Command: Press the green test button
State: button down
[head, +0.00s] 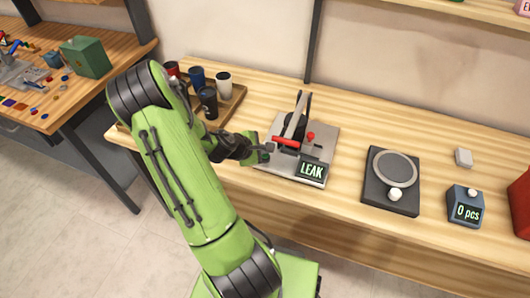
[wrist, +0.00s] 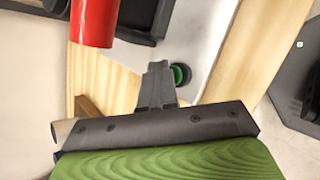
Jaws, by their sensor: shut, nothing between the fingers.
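The leak-test fixture (head: 328,148) stands on the bench, with a grey base plate, a red-handled lever and a display reading LEAK (head: 311,170). The green test button (wrist: 180,74), in a dark round collar, shows in the wrist view on the pale plate. My gripper (head: 264,152) is at the fixture's left side; its shut fingers also show in the wrist view (wrist: 158,72). The fingertips appear just beside the button and partly overlap its left edge. I cannot tell whether they touch it. In the head view my gripper largely hides the button.
The red lever handle (wrist: 92,22) is close to my fingers. A wooden tray (head: 235,101) with several cups stands behind left. A dark scale with a round plate (head: 395,166) and a counter reading 0 pcs (head: 466,207) stand right. Bare bench lies between fixture and scale.

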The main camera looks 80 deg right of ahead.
jog(key=shift+r+p, duration=0.6)
jog(key=shift+r, duration=0.25)
jog(key=shift+r, duration=0.1)
notch_tip(320, 180, up, 5)
jog(key=p, duration=0.4)
dwell(0.5)
